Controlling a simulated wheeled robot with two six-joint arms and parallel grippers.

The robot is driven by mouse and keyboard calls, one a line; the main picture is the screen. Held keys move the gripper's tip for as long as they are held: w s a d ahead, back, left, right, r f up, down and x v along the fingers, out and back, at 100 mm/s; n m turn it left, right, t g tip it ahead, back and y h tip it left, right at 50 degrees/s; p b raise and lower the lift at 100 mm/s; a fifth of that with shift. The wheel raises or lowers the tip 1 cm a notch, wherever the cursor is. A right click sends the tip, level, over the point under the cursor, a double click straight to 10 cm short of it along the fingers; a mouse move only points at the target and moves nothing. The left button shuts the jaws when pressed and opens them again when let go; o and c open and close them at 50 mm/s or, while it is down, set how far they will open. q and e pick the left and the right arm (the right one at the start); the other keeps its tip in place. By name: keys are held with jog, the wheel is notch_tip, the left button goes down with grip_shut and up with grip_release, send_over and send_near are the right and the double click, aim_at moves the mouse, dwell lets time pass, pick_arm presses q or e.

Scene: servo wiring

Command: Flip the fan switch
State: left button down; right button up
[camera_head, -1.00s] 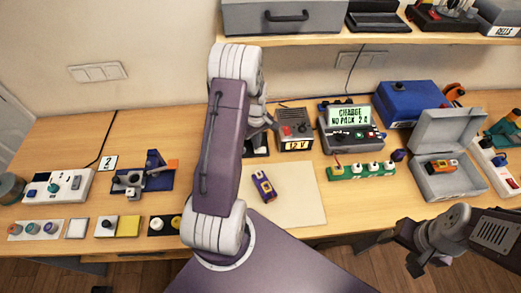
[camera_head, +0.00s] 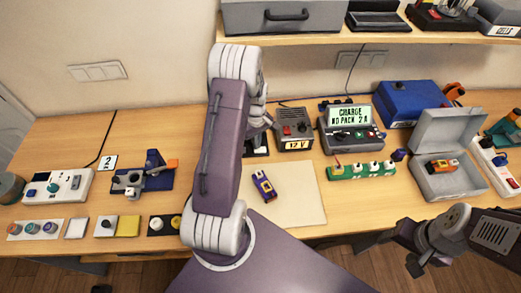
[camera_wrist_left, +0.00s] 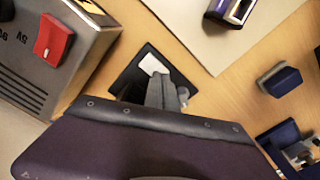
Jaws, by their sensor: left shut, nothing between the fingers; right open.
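No label marks a fan switch, so I cannot tell for certain which part it is. A small black plate with a white piece on it (camera_wrist_left: 150,66) lies on the table in the left wrist view. My left gripper (camera_wrist_left: 166,98) is shut and empty, its tips over or against this plate; contact is unclear. In the head view my own left arm largely hides the plate and the left gripper (camera_head: 262,122). A grey box with a red switch (camera_head: 295,131) stands just right of it; its red rocker (camera_wrist_left: 53,37) shows at upper left in the wrist view. My right gripper (camera_head: 413,262) is open and empty at lower right.
A purple and orange device (camera_head: 263,186) lies on a beige mat (camera_head: 300,208). A charger with a lit screen (camera_head: 350,130), a green strip (camera_head: 345,173) and an open grey case (camera_head: 455,186) stand to the right. White wall switches (camera_head: 97,72) are on the wall behind.

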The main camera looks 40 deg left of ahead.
pick_arm(q)
jog(key=shift+f+b, duration=0.5)
jog(key=shift+f, duration=0.3)
jog(key=shift+r, duration=0.1)
jog(key=shift+r+p, duration=0.65)
jog(key=shift+p, duration=0.1)
notch_tip(320, 180, up, 6)
jog(key=p, duration=0.4)
jog(key=shift+f+p, duration=0.2)
jog(key=shift+p, duration=0.15)
jog(key=shift+f, duration=0.1)
